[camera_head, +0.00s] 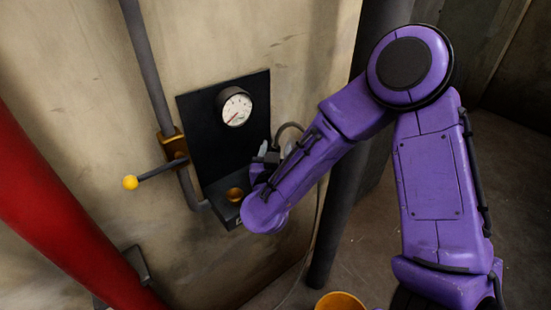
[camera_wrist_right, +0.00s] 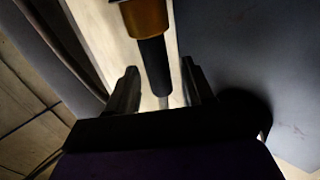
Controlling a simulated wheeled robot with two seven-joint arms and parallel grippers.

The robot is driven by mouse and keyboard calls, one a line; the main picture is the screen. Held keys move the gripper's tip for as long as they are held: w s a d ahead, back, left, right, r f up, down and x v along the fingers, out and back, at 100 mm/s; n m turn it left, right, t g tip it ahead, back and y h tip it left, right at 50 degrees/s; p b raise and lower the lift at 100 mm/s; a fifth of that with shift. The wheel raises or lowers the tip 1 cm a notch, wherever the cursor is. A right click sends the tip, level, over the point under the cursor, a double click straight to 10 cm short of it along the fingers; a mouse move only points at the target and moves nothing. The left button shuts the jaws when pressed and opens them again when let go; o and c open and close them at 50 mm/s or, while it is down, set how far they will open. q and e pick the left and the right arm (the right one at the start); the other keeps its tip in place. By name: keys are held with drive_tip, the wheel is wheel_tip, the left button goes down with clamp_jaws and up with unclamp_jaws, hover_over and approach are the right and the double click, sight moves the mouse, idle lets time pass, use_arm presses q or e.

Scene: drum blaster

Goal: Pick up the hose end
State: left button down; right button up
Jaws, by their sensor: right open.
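The hose end (camera_wrist_right: 155,66) shows in the right wrist view as a black sleeve with a gold collar (camera_wrist_right: 147,18) above it and a thinner grey part below. My right gripper (camera_wrist_right: 162,82) is open, with one dark finger on each side of the hose end. Gaps show between it and both fingers. In the head view, my right gripper (camera_head: 264,162) is at the right edge of a black wall panel, largely hidden by my purple wrist. The hose (camera_head: 288,126) loops out behind it. My left gripper is not in view.
The black panel (camera_head: 199,125) carries a round gauge (camera_head: 235,108) and a lower ledge with an orange ring (camera_head: 235,194). A lever with a yellow knob (camera_head: 130,182) sticks out left of it. A red pipe (camera_head: 55,215) crosses the left; an orange rim (camera_head: 340,301) shows below.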

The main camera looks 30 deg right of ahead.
drive_tip(key=shift+w+d+f, duration=0.1)
drive_tip(key=shift+d, duration=0.05)
clamp_jaws()
